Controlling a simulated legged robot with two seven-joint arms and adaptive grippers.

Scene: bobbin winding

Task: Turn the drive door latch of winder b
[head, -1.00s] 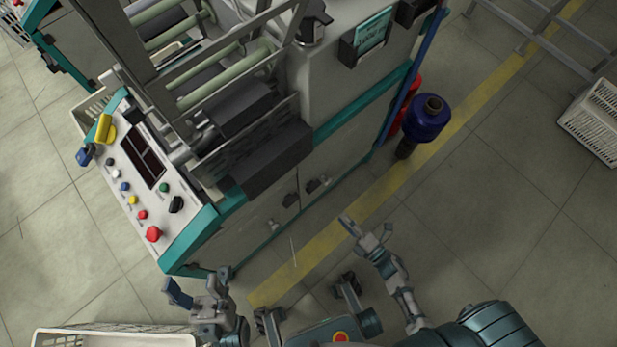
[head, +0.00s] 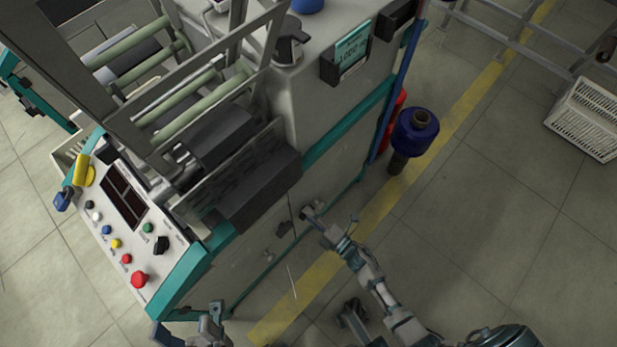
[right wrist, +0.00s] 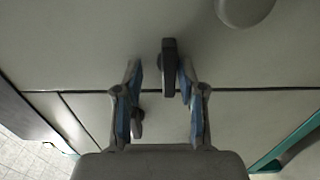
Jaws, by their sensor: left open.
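Two small dark latches sit on the lower side doors of the grey and teal winder (head: 340,140). My right gripper (head: 315,213) is at the farther latch (head: 307,209) in the head view and partly covers it. The nearer latch (head: 285,229) is clear of it. In the right wrist view one dark latch handle (right wrist: 169,68) stands between my right gripper's (right wrist: 160,72) parted fingers, closer to the right finger. A second handle (right wrist: 137,123) shows beside the left finger. I cannot tell which is the drive door latch. My left gripper (head: 187,328) is open and empty at the bottom edge.
The control panel (head: 125,215) with coloured buttons is on the winder's left. A blue spool-like object (head: 416,132) and a red object stand beside the winder at right. A white crate (head: 585,120) lies far right. The floor with its yellow stripe (head: 375,213) is otherwise clear.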

